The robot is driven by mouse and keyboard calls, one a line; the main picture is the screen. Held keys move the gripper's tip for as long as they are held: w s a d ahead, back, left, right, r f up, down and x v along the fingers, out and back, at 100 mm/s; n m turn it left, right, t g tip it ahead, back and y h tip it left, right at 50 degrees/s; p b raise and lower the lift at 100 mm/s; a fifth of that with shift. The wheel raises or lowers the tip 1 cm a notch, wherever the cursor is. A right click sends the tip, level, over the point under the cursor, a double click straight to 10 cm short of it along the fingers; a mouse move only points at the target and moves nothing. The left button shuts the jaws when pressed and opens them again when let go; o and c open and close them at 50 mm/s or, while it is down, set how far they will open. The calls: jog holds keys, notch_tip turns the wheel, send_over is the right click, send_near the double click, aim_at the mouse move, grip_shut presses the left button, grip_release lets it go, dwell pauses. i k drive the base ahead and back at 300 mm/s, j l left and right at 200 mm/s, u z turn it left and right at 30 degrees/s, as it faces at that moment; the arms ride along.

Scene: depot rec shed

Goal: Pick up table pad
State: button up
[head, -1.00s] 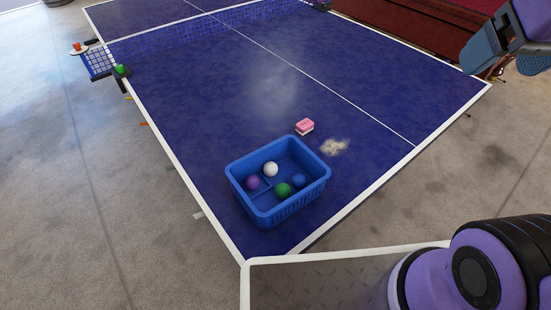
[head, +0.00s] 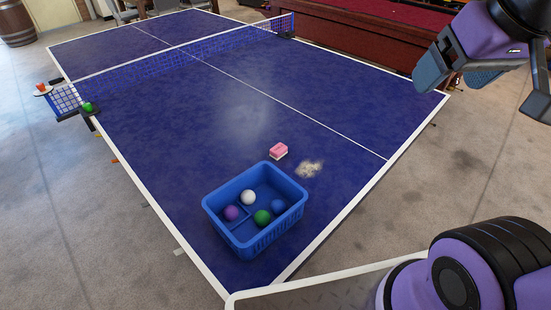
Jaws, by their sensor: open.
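The table pad (head: 278,151) looks like a small pink block with a paler lower layer.
A blue basket (head: 229,229) on the near part of the table holds purple, white, green and blue balls. A net (head: 180,59) crosses the table. A dark red table (head: 375,35) stands behind. Table surface around the pad's far side is clear.

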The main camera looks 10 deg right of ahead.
aim_at(278, 152)
jog(key=l+u, duration=0.3)
jog(key=l, duration=0.45)
jog(key=l+u, duration=0.3)
jog(key=l, duration=0.45)
jog(key=i+l+u, duration=0.55)
jog(key=i+l, duration=0.15)
jog(key=i, duration=0.05)
